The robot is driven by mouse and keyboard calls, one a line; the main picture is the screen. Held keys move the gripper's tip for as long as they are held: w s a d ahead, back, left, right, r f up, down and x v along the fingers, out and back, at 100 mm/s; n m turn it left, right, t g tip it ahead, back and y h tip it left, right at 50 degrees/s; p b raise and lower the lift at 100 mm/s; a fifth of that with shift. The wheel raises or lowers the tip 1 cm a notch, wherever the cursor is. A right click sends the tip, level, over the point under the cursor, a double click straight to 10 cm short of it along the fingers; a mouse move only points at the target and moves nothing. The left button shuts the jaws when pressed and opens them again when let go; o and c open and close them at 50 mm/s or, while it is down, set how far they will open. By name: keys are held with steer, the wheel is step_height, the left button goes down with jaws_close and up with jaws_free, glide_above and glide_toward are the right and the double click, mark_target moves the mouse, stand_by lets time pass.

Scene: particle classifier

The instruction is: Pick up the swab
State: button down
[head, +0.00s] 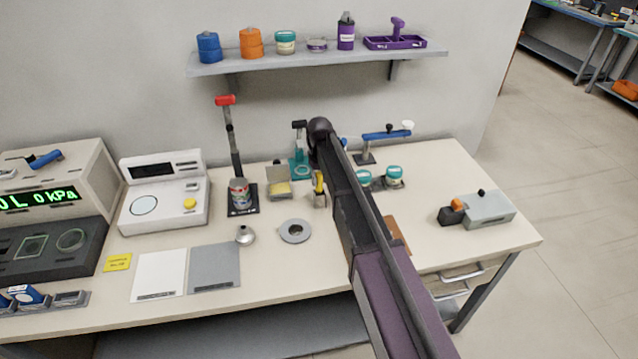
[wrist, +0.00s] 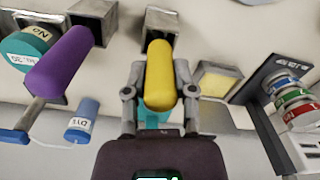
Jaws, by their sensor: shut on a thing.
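The swab appears as a thick yellow handle (wrist: 160,75) in the middle of the wrist view. My gripper (wrist: 160,93) is shut on it, with one grey finger on each side. The far end of the handle meets a small grey metal holder (wrist: 161,22); I cannot tell whether the swab is seated in it or just clear of it. In the head view the yellow handle (head: 319,181) stands over the small holder (head: 320,201), beside my arm. My gripper is not clear there, and my arm covers part of the bench.
In the wrist view a purple handle (wrist: 60,62) lies close to the left, near a blue dye bottle (wrist: 82,120). A tray with a yellow pad (wrist: 216,80) and a can (wrist: 298,108) stand to the right. The shelf (head: 320,58) is above the bench.

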steer(key=shift+r, duration=0.1)
step_height(320, 180, up, 10)
steer(key=p, duration=1)
steer(key=shift+f, duration=0.2)
stand_by(2.0)
